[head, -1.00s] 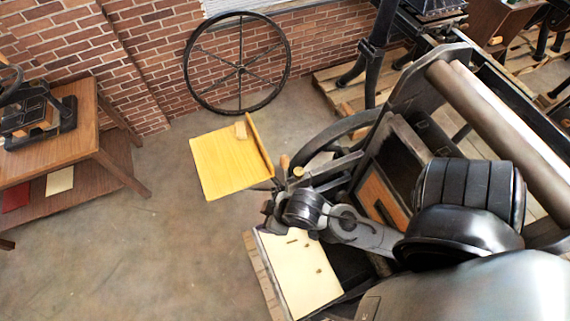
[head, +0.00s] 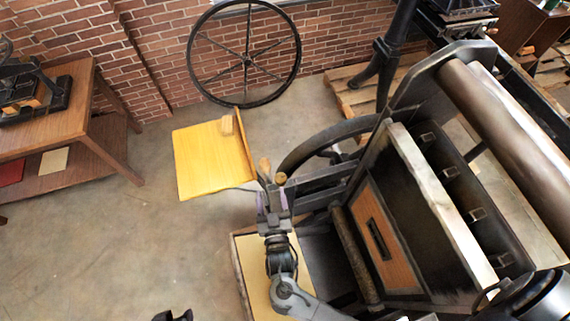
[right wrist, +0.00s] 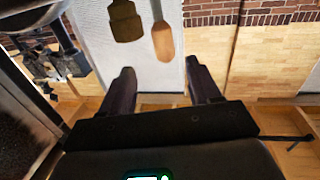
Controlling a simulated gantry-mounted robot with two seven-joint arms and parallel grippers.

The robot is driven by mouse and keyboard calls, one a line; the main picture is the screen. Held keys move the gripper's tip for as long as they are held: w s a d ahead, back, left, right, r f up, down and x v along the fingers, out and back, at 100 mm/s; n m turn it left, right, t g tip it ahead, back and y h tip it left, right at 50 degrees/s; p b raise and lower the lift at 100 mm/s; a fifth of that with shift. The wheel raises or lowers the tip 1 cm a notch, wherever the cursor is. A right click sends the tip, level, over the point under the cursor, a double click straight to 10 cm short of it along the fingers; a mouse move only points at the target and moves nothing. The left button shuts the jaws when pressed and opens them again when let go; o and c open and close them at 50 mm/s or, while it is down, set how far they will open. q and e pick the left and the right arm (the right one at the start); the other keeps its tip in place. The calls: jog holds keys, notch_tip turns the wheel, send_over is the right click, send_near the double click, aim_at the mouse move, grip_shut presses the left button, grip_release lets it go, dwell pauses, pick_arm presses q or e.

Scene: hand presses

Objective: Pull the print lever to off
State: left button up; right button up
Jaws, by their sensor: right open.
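The press (head: 430,200) fills the right side of the head view. Two wooden lever knobs (head: 265,166) (head: 280,179) stand at its left side; I cannot tell which belongs to the print lever. My right gripper (head: 271,190) is just below the knobs in the head view. In the right wrist view its fingers (right wrist: 161,76) are apart with nothing between them. A wooden handle (right wrist: 163,42) on a pale shaft lies beyond the gap, apart from the fingertips. A small dark part of my left gripper (head: 173,316) shows at the bottom edge.
A yellow board (head: 210,158) sticks out left of the knobs. A large spoked wheel (head: 246,102) leans by the brick wall. A wooden table (head: 50,115) with a small press stands at the left. The floor between is clear.

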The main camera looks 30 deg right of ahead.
aim_at(266, 170)
jog(key=b+x, duration=0.1)
jog(key=x, duration=0.2)
jog(key=b+x, duration=0.1)
jog(key=x, duration=0.2)
jog(key=b+x, duration=0.1)
jog(key=x, duration=0.3)
jog(key=shift+w+a+r+b, duration=0.2)
jog(key=shift+a+b, duration=0.1)
jog(key=shift+b, duration=0.1)
jog(key=shift+w+d, duration=0.2)
jog(key=shift+w, duration=0.35)
jog(key=c, duration=0.9)
grip_shut()
